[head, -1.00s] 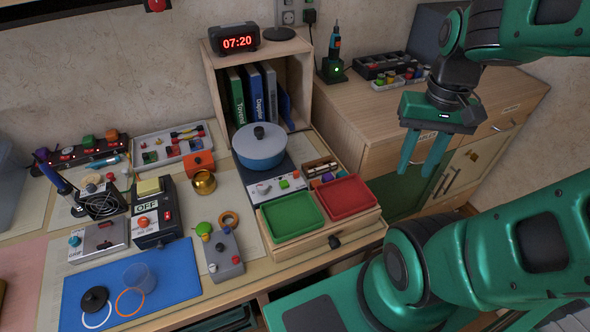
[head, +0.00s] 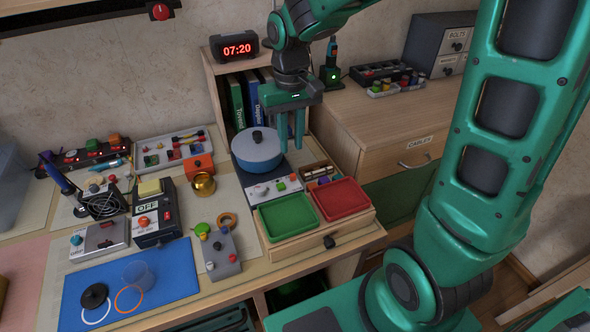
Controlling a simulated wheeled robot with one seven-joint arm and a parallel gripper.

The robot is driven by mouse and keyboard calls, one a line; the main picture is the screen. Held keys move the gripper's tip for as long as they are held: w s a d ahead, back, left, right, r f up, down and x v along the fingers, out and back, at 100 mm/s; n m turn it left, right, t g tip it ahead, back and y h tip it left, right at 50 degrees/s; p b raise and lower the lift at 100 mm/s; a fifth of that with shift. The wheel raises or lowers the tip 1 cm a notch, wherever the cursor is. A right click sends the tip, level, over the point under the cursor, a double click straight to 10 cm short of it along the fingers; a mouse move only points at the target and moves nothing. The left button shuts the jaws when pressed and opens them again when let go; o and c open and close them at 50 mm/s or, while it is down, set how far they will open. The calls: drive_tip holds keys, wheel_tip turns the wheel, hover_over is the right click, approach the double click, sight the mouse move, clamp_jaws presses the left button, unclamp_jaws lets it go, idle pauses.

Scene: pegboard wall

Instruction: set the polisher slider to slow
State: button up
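No label reading polisher is legible, so I cannot tell for certain which device it is or where its slider stands.
The blue pot (head: 257,152) stands on a cooker unit. A green tray (head: 288,216) and a red tray (head: 340,198) sit in front. A wooden shelf (head: 215,88) with binders is behind my gripper. A blue mat (head: 175,275) lies at front left.

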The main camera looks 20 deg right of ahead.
sight(293, 174)
drive_tip(key=f, duration=1)
drive_tip(key=shift+d+f, duration=0.2)
drive_tip(key=shift+f, duration=0.05)
clamp_jaws()
